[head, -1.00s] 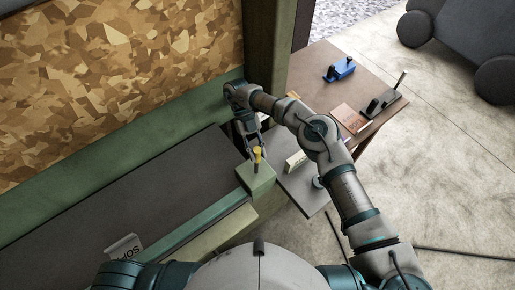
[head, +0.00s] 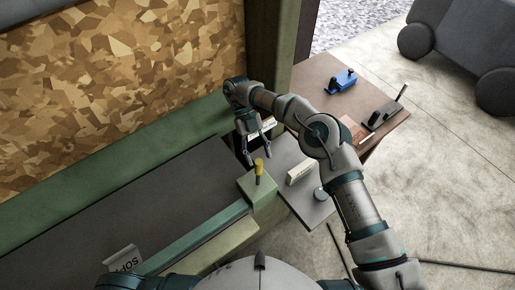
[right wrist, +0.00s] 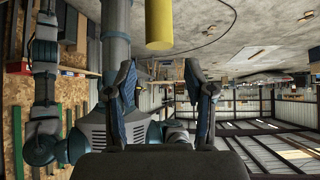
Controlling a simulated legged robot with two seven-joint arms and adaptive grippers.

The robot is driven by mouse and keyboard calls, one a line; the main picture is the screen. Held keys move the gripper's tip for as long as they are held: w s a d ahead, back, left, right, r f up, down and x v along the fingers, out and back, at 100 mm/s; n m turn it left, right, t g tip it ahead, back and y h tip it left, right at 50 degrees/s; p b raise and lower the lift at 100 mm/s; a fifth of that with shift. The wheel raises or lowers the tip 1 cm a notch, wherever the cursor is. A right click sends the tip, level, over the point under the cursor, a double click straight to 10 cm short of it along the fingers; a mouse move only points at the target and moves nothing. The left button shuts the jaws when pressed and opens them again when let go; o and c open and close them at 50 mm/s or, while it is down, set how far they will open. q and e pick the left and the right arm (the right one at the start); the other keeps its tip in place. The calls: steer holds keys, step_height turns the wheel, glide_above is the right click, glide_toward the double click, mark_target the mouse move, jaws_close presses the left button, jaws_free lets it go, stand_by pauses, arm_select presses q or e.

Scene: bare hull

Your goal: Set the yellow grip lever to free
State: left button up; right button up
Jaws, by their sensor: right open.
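The yellow grip lever (head: 259,166) stands upright on a green block (head: 262,190) at the end of the green rail in the head view. Its yellow end also shows at the top of the right wrist view (right wrist: 158,25), beyond the fingertips and above the gap between them. My right gripper (head: 258,158) is open and empty, with its fingers just behind the lever in the head view. The fingers are spread apart in the right wrist view (right wrist: 160,80). I cannot tell from the pictures whether a finger touches the lever. My left gripper is not in view.
A grey plate (head: 311,205) with a pale labelled block (head: 299,172) lies right of the green block. A brown table (head: 330,85) behind holds a blue tool (head: 342,78) and a dark tool (head: 383,113).

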steer(key=shift+a+r, duration=0.15)
steer(key=shift+r, duration=1.65)
